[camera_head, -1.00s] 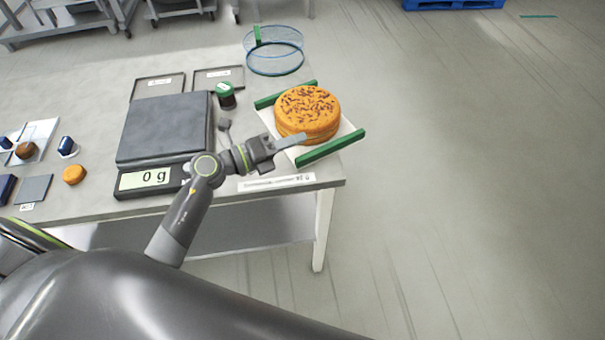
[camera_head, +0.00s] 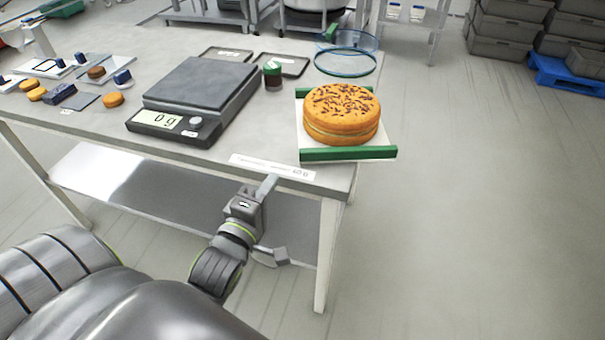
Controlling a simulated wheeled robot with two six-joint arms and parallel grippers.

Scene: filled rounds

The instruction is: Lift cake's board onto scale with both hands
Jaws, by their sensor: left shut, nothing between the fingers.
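The cake (camera_head: 341,115), round and orange-brown with dark flecks on top, stands on a white board (camera_head: 309,135) at the table's right end. The board has a green bar handle (camera_head: 348,154) along its near edge and another (camera_head: 319,92) at its far edge. The dark grey scale (camera_head: 203,84) stands left of the board, its plate empty, its display (camera_head: 160,118) reading 0 g. My left gripper (camera_head: 268,187) is shut and empty, in front of the table's near edge, below and left of the near handle, apart from it. My right gripper is out of view.
A green-lidded jar (camera_head: 273,76) stands between scale and board. Two dark trays (camera_head: 281,63) and a blue-rimmed round sieve (camera_head: 345,62) lie behind. A label strip (camera_head: 272,167) lies along the front edge. Small cakes and blue blocks (camera_head: 61,94) are at left.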

